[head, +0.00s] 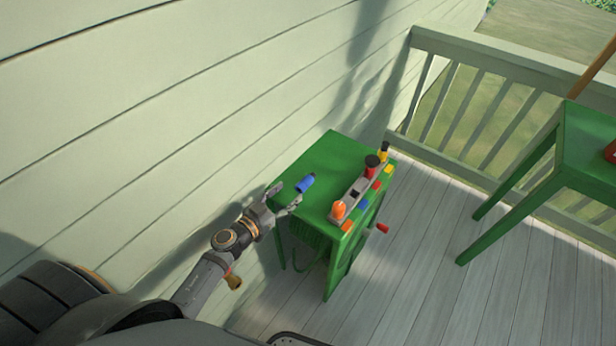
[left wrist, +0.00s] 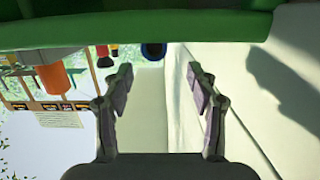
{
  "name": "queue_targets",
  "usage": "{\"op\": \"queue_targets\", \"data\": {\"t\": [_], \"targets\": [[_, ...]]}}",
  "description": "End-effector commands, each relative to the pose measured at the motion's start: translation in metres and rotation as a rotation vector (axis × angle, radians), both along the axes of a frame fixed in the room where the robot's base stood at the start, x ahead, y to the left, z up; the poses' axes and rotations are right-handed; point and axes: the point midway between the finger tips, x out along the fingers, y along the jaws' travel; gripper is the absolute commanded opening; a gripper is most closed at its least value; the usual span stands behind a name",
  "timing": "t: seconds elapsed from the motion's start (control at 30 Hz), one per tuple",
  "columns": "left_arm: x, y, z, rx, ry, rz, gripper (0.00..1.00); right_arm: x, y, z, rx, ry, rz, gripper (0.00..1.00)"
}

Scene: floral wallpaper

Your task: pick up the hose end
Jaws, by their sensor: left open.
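A short blue cylindrical piece (head: 305,183), possibly the hose end, lies near the left edge of the green table (head: 318,160). In the left wrist view a dark blue round end (left wrist: 152,49) shows just beyond and between the fingertips. My left gripper (head: 284,199) is at the table's left edge, close to the blue piece. It is open and empty, and its two fingers (left wrist: 160,82) stand apart with a gap to the blue piece. A dark green coil (head: 309,236), perhaps the hose, hangs under the tabletop. Whether it joins the blue piece is hidden.
A grey rack (head: 355,188) with orange, red and yellow fittings stands along the table's right side. A red-orange piece (head: 382,228) sticks out from the table's side. The siding wall (head: 190,130) is close on the left. A second green table (head: 585,140) stands right, with open decking between.

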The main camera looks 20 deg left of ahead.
Motion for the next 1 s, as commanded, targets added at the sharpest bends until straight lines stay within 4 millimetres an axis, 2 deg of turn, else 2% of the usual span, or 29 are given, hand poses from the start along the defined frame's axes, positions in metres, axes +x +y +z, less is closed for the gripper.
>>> {"op": "queue_targets", "data": {"t": [0.03, 0.1, 0.17, 0.27, 0.4, 0.5, 0.7, 0.97, 1.0], "targets": [[0.01, -0.004, 0.002, -0.004, -0.004, 0.002, 0.58, -0.013, 0.001, 0.002, 0.001, 0.019, -0.001, 0.4], [0.022, -0.008, -0.002, -0.002, -0.004, 0.002, 0.58, -0.025, 0.002, 0.0, 0.002, 0.037, -0.002, 0.4], [0.029, -0.011, -0.003, -0.002, -0.003, 0.001, 0.58, -0.029, 0.003, 0.0, 0.003, 0.042, -0.003, 0.4], [0.035, -0.014, -0.005, -0.002, -0.002, 0.0, 0.58, -0.022, 0.003, 0.0, 0.004, 0.032, -0.002, 0.4], [0.038, -0.016, -0.006, -0.001, -0.002, 0.001, 0.58, 0.003, 0.003, 0.0, 0.004, -0.005, -0.001, 0.4], [0.051, -0.024, -0.012, -0.005, -0.003, 0.002, 0.58, 0.012, 0.003, -0.004, 0.005, -0.021, 0.0, 0.4], [0.078, -0.036, -0.018, -0.002, -0.003, 0.003, 0.58, 0.003, 0.003, -0.012, 0.004, -0.007, -0.001, 0.4], [0.081, -0.037, -0.018, 0.0, -0.001, 0.003, 0.58, -0.006, 0.002, -0.012, 0.003, 0.008, -0.001, 0.4], [0.081, -0.037, -0.018, 0.0, -0.001, 0.003, 0.54, -0.006, 0.002, -0.012, 0.003, 0.008, -0.001, 0.4]]}}
